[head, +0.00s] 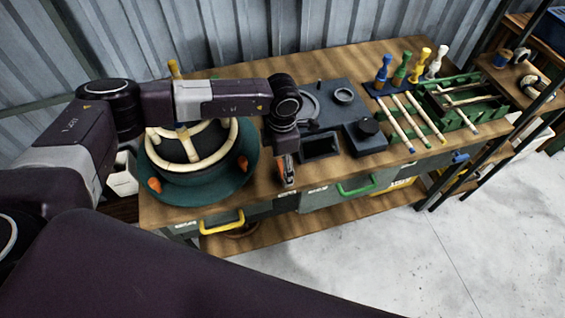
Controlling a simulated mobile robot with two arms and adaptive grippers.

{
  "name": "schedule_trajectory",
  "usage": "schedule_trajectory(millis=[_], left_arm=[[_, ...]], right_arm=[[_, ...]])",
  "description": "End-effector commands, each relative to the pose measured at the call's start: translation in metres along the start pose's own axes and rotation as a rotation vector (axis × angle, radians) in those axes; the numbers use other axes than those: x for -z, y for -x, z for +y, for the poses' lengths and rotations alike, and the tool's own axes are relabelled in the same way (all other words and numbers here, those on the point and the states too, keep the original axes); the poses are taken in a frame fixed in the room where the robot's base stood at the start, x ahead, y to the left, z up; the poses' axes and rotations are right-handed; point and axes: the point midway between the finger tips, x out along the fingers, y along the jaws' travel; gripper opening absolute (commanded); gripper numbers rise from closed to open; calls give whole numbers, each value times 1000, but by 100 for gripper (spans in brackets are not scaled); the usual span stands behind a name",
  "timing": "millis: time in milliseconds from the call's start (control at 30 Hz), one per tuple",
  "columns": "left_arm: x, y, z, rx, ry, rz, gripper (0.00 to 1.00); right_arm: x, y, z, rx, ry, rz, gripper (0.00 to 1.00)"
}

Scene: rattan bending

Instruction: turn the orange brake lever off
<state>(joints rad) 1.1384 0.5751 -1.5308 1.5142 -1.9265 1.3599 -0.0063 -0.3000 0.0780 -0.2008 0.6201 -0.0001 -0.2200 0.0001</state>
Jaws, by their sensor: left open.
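My left arm reaches in from the left over the workbench, and its left gripper (286,178) points down near the bench's front edge, open. An orange part (283,163) shows right at this gripper; I cannot tell whether it is the lever or part of the gripper, nor whether they touch. Two small orange pieces, one at the left (154,184) and one at the right (243,163), sit on a round green base (205,190) under a pale rattan ring frame (222,150). Which orange piece is the brake lever is unclear. My right gripper is out of view.
The workbench (270,183) carries a dark fixture with a round boss (368,127) right of the gripper. Farther right are coloured pegs (402,68), rods and a green rack (455,118). Yellow (222,224) and green (357,188) handles stick out in front. A shelf stands at right.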

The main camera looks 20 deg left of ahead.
Motion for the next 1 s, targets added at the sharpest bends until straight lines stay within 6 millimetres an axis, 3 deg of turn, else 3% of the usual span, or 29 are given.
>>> schedule_trajectory(millis=[267,667,1000], left_arm=[[0,-3,0,0,-1,-2,68],[0,-3,0,0,0,-2,26],[0,-4,0,0,50,-1,26]], right_arm=[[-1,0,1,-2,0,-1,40],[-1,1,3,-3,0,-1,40],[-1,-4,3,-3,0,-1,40]])
